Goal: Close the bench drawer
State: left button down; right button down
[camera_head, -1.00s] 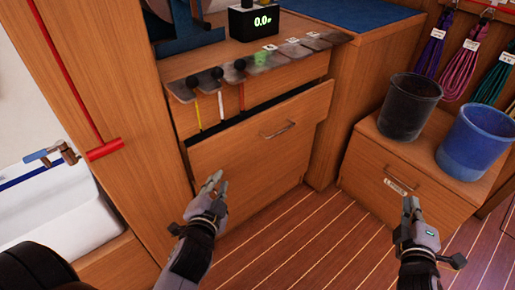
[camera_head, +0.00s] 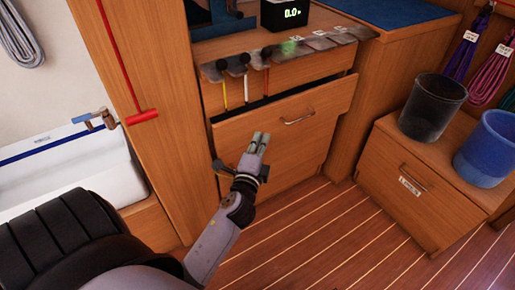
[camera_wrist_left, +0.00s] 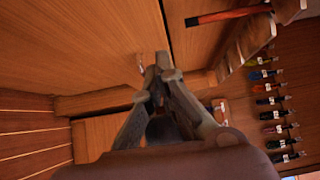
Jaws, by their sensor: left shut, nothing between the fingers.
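The bench drawer (camera_head: 290,148) has a plain wooden front with a metal handle (camera_head: 298,119) near its top. It stands a little open: a dark gap shows along its top edge, below the bench's upper panel. My left gripper (camera_head: 259,138) is shut and empty, in front of the left-middle part of the drawer front, below and left of the handle. I cannot tell whether the fingertips touch the wood. In the left wrist view the shut fingers (camera_wrist_left: 163,66) point at a wooden panel. My right gripper is out of view.
On the right, a black bucket (camera_head: 432,107) and a blue bucket (camera_head: 486,148) stand on a low wooden box (camera_head: 405,185). A white sink (camera_head: 75,165) is at left. Striped floor is clear.

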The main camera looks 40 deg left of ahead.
aim_at(246, 119)
pick_arm(q)
jog(key=shift+w+a, duration=2.45)
jog(key=shift+a, duration=0.05)
